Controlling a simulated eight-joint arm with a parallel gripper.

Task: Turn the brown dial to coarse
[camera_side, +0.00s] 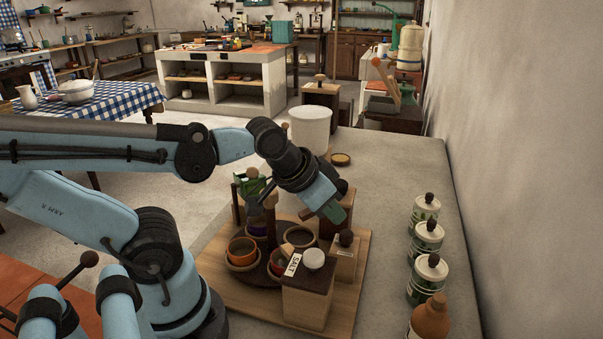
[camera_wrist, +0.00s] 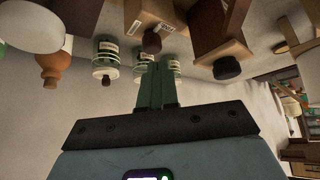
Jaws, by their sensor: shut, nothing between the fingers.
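My gripper (camera_side: 343,204) is shut and empty, its green fingers pointing down over the boxes on the wooden board (camera_side: 212,272) in the side view. In the wrist view the closed fingers (camera_wrist: 158,75) stand side by side. A small wooden box with a dark brown round knob (camera_side: 346,238) is just below and right of the fingers. That knob also shows in the wrist view (camera_wrist: 152,42), apart from the fingertips. Another dark round knob (camera_wrist: 227,67) is on a box to its right.
A SALT box (camera_side: 305,301) with a white knob (camera_side: 313,258) stands in front. Terracotta bowls (camera_side: 242,252) crowd the board to the left. Several lidded jars (camera_side: 427,275) line the right by the wall. Bare counter (camera_side: 385,200) lies between board and jars.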

